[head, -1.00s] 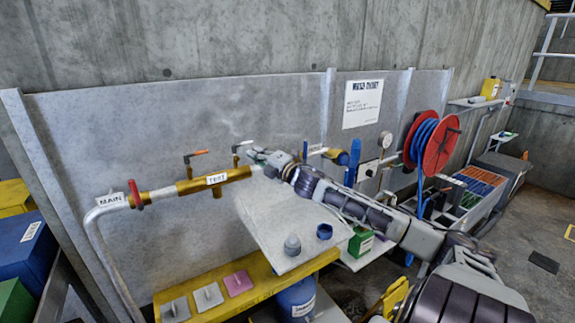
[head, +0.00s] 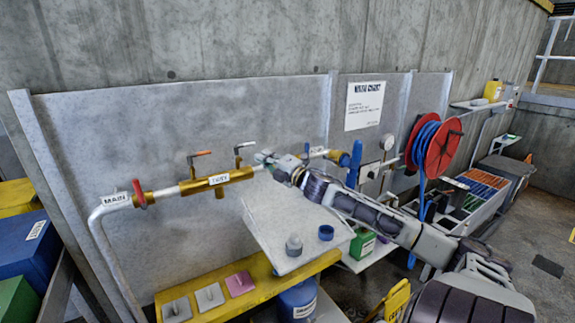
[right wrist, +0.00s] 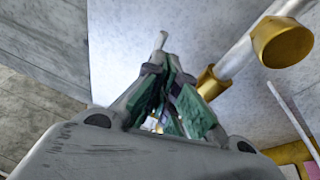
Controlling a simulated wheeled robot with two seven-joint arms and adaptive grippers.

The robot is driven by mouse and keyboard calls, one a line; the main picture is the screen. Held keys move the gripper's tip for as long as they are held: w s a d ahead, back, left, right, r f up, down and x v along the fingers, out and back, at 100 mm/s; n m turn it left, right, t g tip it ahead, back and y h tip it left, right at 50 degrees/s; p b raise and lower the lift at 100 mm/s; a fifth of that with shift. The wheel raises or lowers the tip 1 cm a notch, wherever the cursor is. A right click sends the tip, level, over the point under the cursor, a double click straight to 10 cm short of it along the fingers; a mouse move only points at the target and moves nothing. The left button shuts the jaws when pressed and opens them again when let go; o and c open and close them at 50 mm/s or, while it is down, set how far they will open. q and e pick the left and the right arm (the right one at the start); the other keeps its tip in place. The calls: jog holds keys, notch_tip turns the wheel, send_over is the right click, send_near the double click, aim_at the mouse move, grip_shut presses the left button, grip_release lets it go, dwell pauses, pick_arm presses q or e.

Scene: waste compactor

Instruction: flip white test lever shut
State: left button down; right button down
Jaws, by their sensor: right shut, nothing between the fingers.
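The white-handled test lever (head: 244,146) stands above the brass pipe section (head: 232,176), its short handle lying nearly level along the pipe. My right gripper (head: 261,156) is just right of the handle, its fingers shut and empty. In the right wrist view, the green-padded fingers (right wrist: 172,75) come together, and a pale rod end, probably the white lever (right wrist: 161,41), shows just beyond them. I cannot tell whether they touch it. The lever's base is hidden in that view. My left gripper is not in view.
An orange-handled lever (head: 202,153) stands left of the white one on the same pipe. A red handle (head: 139,193) is by the MAIN label (head: 116,199). A grey panel (head: 90,130) stands close behind. A tilted pale board (head: 270,222) lies below my right arm.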

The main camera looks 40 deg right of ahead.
jog(key=s+d+f, duration=0.1)
jog(key=s+d, duration=0.2)
jog(key=s, duration=0.3)
jog(key=shift+s+d, duration=0.4)
dwell(0.8)
dwell(0.4)
jog(key=shift+f, duration=0.15)
